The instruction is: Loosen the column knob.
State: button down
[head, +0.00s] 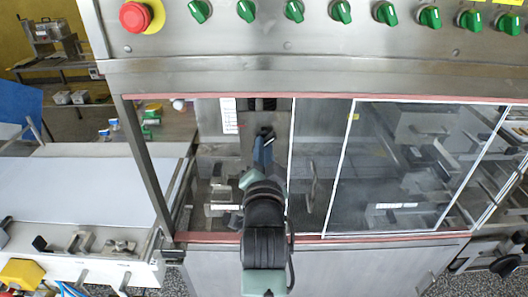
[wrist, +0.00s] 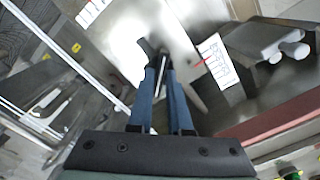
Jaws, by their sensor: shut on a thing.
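The column knob (wrist: 146,45) is a small dark handle on a bright metal column, seen at the fingertips in the wrist view. In the head view the knob (head: 266,130) is a small dark shape at the end of my gripper. My gripper (head: 263,141) reaches through the open window of the machine. Its two blue fingers show in the wrist view (wrist: 159,70), close together and shut on the knob. The fingers hide part of the knob and its stem.
A sliding glass panel (head: 400,165) covers the right of the window. A white label scale (head: 229,115) is left of my gripper. Above are a red emergency button (head: 135,17) and several green switches (head: 294,11). A white belt (head: 75,190) lies left.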

jog(key=shift+n, duration=0.7)
jog(key=shift+n+b, duration=0.55)
jog(key=shift+n, duration=0.95)
jog(key=shift+n+b, duration=0.45)
jog(key=shift+n, duration=1.65)
jog(key=c, duration=0.9)
grip_release()
jog(key=shift+s, duration=0.1)
jog(key=shift+s+b, duration=1.6)
jog(key=shift+s, duration=4.8)
